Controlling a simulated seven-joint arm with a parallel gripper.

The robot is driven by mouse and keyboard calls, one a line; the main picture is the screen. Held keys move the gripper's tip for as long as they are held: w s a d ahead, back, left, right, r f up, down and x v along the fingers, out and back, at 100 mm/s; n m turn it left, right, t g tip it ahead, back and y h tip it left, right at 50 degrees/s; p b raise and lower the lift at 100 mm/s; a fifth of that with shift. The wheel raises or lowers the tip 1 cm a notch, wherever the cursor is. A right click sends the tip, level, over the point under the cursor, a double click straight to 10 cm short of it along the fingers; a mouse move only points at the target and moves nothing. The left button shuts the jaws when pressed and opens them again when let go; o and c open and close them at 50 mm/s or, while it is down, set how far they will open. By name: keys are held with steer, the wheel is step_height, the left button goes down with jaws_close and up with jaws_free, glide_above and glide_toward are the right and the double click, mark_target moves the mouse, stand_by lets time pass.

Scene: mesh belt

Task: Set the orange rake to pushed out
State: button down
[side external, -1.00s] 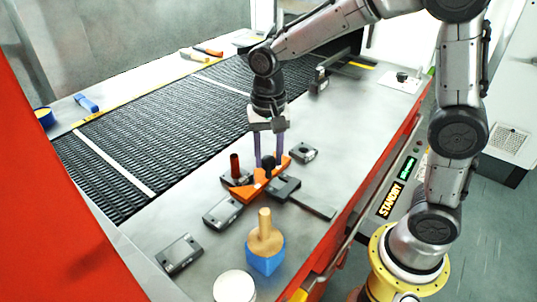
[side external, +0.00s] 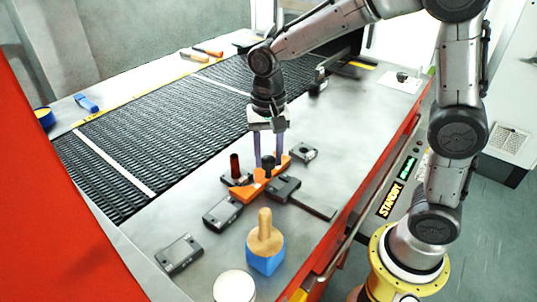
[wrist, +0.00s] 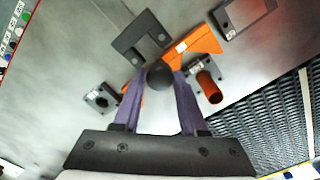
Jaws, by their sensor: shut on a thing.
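The orange rake (side external: 247,192) lies flat on the grey deck beside the mesh belt, with its long bar running roughly along the belt's edge. It also shows in the wrist view (wrist: 203,42). A black round knob (wrist: 160,76) stands on the rake's middle. My gripper (side external: 268,162) points down, with its two purple fingers on either side of the knob, shut on it. A dark slotted guide block (side external: 283,188) sits next to the rake on the side away from the belt. The fingers hide part of the bar.
A dark red post (side external: 235,166) on a block stands between rake and belt. Dark blocks (side external: 222,214) lie around the rake. A blue block with a wooden handle (side external: 265,245) and a white round lid (side external: 234,287) stand nearer the camera. The mesh belt (side external: 150,132) is clear.

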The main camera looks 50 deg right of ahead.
steer(key=w, duration=1.9)
steer(key=shift+w+r, duration=0.1)
steer(key=shift+w, duration=0.2)
steer(key=c, duration=0.7)
jaws_free()
steer(key=shift+o, duration=1.3)
step_height(320, 180, up, 14)
